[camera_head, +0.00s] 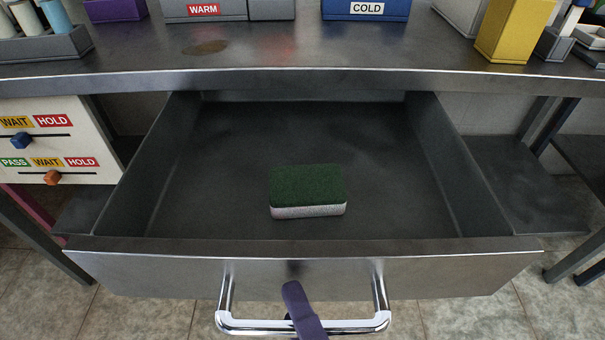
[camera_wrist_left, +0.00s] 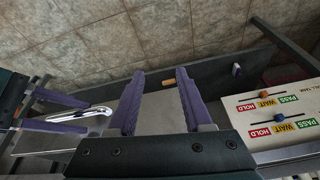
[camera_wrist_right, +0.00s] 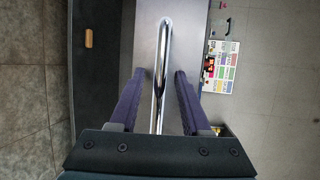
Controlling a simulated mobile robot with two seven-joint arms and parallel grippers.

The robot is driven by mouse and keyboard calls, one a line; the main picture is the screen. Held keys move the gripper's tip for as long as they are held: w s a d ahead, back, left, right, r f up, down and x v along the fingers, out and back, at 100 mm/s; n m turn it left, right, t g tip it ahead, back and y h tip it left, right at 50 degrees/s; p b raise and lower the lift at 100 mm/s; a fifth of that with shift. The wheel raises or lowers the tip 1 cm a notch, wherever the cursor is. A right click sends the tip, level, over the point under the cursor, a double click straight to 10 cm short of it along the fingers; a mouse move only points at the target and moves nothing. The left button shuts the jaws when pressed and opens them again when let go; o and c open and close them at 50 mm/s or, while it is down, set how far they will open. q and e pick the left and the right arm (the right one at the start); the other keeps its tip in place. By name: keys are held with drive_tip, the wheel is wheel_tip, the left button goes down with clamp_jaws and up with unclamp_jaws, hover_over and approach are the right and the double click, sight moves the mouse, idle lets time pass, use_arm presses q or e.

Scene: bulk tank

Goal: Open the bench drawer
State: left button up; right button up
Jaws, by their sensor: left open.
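The bench drawer (camera_head: 420,268) is pulled far out from under the metal bench top, and its inside shows. Its chrome bar handle (camera_head: 355,327) is on the front panel. My right gripper (camera_wrist_right: 160,72) is at the handle, with the bar between its two purple fingers. A gap shows on each side of the bar in the right wrist view. In the head view one purple finger crosses over the bar. My left gripper (camera_wrist_left: 161,78) is open and empty in the left wrist view, away from the handle (camera_wrist_left: 95,113); it is out of the head view.
A green and white sponge (camera_head: 308,187) lies in the drawer. A white panel with WAIT and HOLD sliders (camera_head: 60,150) stands left of the drawer. WARM (camera_head: 204,10) and COLD (camera_head: 367,9) containers and a yellow block (camera_head: 512,30) stand on the bench top (camera_head: 300,62).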

drive_tip(key=p+v, duration=0.1)
drive_tip(key=v, duration=0.9)
idle(0.3)
drive_tip(key=w+d+r+n+g+h+p, duration=0.1)
drive_tip(key=w+r+n+g+p, duration=0.2)
drive_tip(key=w+r+n+p, duration=0.25)
drive_tip(key=w+d+r+n+g+p, duration=0.1)
drive_tip(key=w+r+n+g+p, duration=0.15)
drive_tip(key=r+n+p, duration=0.4)
drive_tip(key=s+d+r+n+g+h+p, duration=0.2)
drive_tip(key=d+r+g+h+p, duration=0.1)
drive_tip(key=d+r+p, duration=0.4)
drive_tip(key=s+d+r+n+g+h+p, duration=0.25)
drive_tip(key=d+r+p, duration=0.35)
drive_tip(key=r+p, duration=0.3)
wheel_tip(320, 180, up, 35)
drive_tip(key=p, duration=3.3)
drive_tip(key=shift+a, duration=0.25)
